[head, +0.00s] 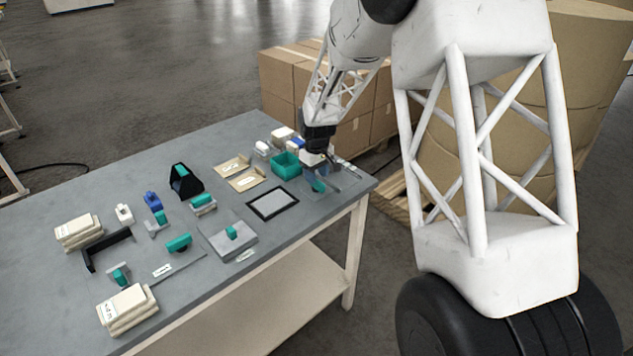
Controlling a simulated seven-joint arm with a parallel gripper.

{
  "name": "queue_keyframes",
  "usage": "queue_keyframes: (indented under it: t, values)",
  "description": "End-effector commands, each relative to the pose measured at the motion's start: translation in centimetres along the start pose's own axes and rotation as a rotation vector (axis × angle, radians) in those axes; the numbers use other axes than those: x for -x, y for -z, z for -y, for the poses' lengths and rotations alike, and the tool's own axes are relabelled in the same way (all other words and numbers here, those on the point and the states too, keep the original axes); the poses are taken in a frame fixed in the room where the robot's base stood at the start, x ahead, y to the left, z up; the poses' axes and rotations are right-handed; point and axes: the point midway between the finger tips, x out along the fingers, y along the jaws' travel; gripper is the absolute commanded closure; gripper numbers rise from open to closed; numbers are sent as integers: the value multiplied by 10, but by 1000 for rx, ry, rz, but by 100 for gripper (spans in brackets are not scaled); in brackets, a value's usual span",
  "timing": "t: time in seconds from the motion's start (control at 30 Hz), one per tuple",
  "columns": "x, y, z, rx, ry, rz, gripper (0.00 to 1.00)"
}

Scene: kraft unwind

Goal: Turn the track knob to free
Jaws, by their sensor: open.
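Several teal knobs or handles show in the head view, and their labels are too small to read, so I cannot tell which is the track knob. One teal knob (232,233) sits on a grey square plate (220,244) near the table's front edge. Another teal handle (317,185) is at the table's right end, just below my gripper (323,168). My gripper points down there, open, its fingers small and partly lost against the parts around it. I cannot tell whether it touches the teal handle.
A teal open box (286,164) stands just left of my gripper. A black-framed pad (273,203) lies in front of it. Cream stacked blocks (127,308), a black bracket (105,249) and small fixtures fill the table's left half. Cardboard boxes (284,78) stand behind the table.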

Motion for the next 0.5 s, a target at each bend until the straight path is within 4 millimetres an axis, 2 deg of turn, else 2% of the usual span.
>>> queue_keyframes:
  t: [0.2, 0.5]
  values:
    - [-23, 0, 0, 0, 1, 1, 55]
    - [-32, 0, 0, 0, 0, 0, 55]
